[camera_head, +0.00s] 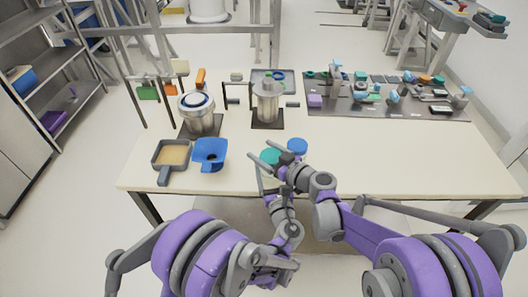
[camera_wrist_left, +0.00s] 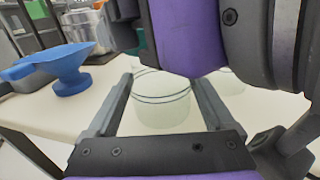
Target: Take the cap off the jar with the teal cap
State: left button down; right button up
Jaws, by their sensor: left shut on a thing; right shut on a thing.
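The jar with the teal cap (camera_head: 270,156) stands near the front edge of the table. Its clear glass body (camera_wrist_left: 162,108) is between the two fingers of my left gripper (camera_wrist_left: 165,92), which is shut on it. In the head view the left gripper is mostly hidden below my right gripper. My right gripper (camera_head: 266,151) comes in from the right with its fingers on either side of the teal cap and is shut on it. In the left wrist view the purple right arm hides most of the cap.
A jar with a blue cap (camera_head: 297,146) stands just behind and to the right. A blue funnel (camera_head: 210,152) and a grey scoop (camera_head: 168,158) lie to the left. Metal vessels (camera_head: 200,120) stand behind. A grey mat (camera_head: 395,105) holds several small items. The table's right front is clear.

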jog(key=shift+r, duration=0.1)
jog(key=shift+r, duration=1.9)
pick_arm(q)
grip_release()
pick_arm(e)
jog(key=shift+f, duration=0.1)
